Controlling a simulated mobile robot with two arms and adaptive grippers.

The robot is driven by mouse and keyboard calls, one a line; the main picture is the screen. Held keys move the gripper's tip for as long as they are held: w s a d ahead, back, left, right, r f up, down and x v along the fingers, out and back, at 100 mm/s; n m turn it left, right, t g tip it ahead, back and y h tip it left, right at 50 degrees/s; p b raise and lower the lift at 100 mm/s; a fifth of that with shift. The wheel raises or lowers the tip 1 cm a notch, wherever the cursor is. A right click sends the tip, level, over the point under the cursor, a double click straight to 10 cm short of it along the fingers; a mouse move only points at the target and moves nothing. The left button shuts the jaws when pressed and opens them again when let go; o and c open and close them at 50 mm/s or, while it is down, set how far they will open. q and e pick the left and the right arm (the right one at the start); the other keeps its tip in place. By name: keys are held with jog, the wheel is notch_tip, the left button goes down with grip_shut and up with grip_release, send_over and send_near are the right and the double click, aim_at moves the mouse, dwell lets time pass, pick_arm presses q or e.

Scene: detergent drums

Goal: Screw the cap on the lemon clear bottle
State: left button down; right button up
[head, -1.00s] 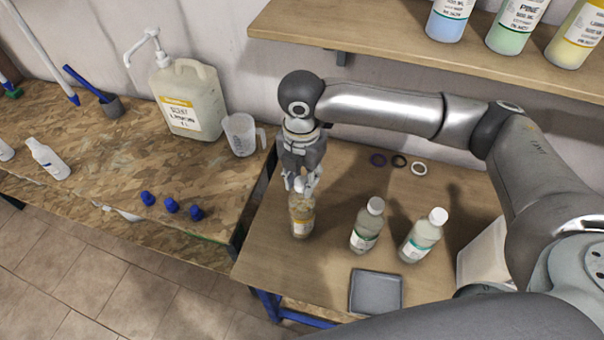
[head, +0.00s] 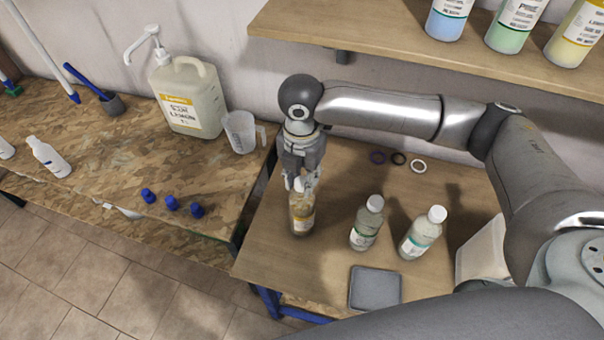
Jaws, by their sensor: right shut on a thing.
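The lemon clear bottle (head: 302,216), with yellowish contents and a yellow-and-white label, stands upright on the right-hand table. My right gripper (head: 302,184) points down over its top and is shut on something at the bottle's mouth. This looks like a white cap, mostly hidden by the fingers. I cannot tell how the cap sits on the neck. My left gripper is not in view.
Two white-capped bottles (head: 367,222) (head: 423,232) stand right of the lemon bottle. A grey tray (head: 375,288) lies in front, several rings (head: 418,166) behind. Blue caps (head: 171,204), a jug (head: 240,132) and a pump canister (head: 190,98) are on the left bench.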

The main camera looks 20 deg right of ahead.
jog(key=shift+f+p, duration=0.3)
dwell(1.0)
jog(key=shift+r+p, duration=0.1)
jog(key=shift+p, duration=0.3)
jog(key=shift+s+m+p, duration=0.1)
jog(key=shift+m+p, duration=1.7)
jog(key=shift+p, duration=0.1)
jog(key=shift+m+p, duration=0.95)
jog(key=shift+m, duration=0.05)
jog(key=shift+f, duration=0.2)
jog(key=m, duration=0.5)
jog(key=shift+m, duration=0.5)
